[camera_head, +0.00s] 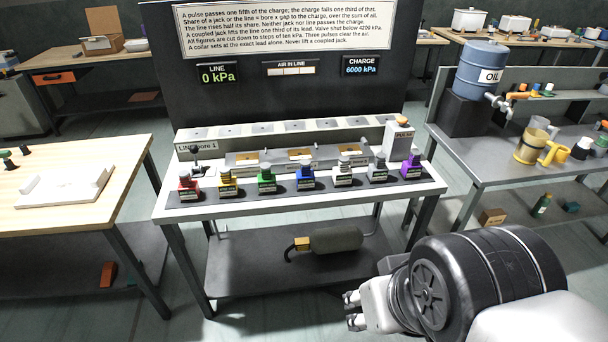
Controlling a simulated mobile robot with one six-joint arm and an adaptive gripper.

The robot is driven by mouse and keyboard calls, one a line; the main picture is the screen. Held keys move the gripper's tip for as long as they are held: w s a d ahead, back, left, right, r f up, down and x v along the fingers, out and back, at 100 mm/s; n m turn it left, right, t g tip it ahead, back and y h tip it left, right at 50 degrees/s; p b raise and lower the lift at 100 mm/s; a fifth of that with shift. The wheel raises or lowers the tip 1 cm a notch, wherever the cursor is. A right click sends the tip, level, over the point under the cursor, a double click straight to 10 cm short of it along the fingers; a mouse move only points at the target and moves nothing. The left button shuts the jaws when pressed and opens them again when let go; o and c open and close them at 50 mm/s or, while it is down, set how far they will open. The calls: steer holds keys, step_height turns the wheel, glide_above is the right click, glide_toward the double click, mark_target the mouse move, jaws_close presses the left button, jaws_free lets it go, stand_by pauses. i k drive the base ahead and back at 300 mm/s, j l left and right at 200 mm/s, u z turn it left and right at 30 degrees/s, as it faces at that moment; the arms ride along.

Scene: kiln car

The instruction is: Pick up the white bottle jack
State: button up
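The white bottle jack (342,176) stands upright on the front of the middle bench, in a row of jacks. A blue jack (305,179) is on its left and a grey jack (377,172) on its right, with small gaps between. Each jack has a dark label on its front, too small to read. My gripper (353,310) is at the lower right, in front of and below the bench top, well apart from the white jack. Its two fingertips point left and look parted, with nothing seen between them.
Red (188,187), yellow (227,183), green (266,181) and purple (411,167) jacks share the row. Behind them is a grey rail (290,157) and a pale box (398,137). A grey cylinder (336,240) lies on the lower shelf. A right bench (490,150) stands close by.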

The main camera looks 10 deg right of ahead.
mark_target(342, 174)
steer(key=i+l+u, duration=0.15)
steer(key=i, duration=0.4)
steer(key=i+l+u, duration=0.15)
steer(key=i, duration=0.4)
steer(key=i+l+u, duration=0.15)
steer(key=i, duration=0.4)
